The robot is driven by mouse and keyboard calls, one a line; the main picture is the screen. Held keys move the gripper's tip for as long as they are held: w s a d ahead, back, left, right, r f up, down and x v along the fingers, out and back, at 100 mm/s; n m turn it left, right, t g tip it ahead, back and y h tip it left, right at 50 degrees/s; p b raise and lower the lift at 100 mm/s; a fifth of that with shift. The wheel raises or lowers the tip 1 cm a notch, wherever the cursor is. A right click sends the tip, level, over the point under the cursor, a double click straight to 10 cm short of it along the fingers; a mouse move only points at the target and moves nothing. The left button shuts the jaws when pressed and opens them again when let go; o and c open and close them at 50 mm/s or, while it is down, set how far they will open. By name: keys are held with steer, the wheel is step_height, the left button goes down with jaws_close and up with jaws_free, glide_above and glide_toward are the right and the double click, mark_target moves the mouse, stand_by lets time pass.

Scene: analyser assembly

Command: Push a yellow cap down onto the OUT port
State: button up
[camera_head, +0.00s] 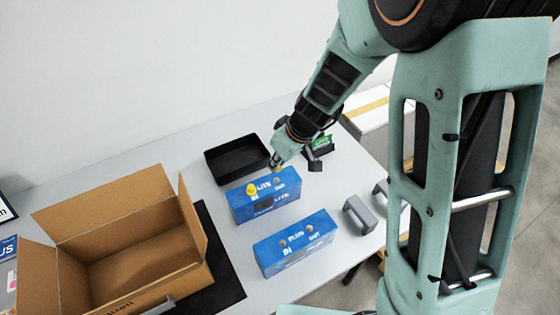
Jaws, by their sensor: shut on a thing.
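The blue LITE analyser (262,208) stands on the table, with IN and OUT ports on its top. A yellow cap (251,189) sits at its IN port. Its OUT port (277,181) shows as a small bare fitting. My gripper (275,164) is above the back edge of the LITE analyser, near the OUT side. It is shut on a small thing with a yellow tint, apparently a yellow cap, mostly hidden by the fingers. The blue PLUS analyser (296,250) stands in front, with no yellow cap showing on its ports.
An open cardboard box (130,225) stands on a black mat (222,262) at the left. A black tray (237,172) lies behind the LITE analyser. A grey handle-shaped part (359,214) lies at the right. A black and green item (318,152) is behind my gripper.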

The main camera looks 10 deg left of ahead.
mark_target(275, 179)
steer(key=shift+f+b, duration=2.55)
steer(key=shift+f, duration=0.2)
steer(key=shift+f+b, duration=0.3)
steer(key=shift+b, duration=0.1)
steer(key=o, duration=0.8)
steer(key=shift+c, duration=0.2)
steer(key=shift+r+p, duration=2.45)
steer(key=shift+r, duration=1.1)
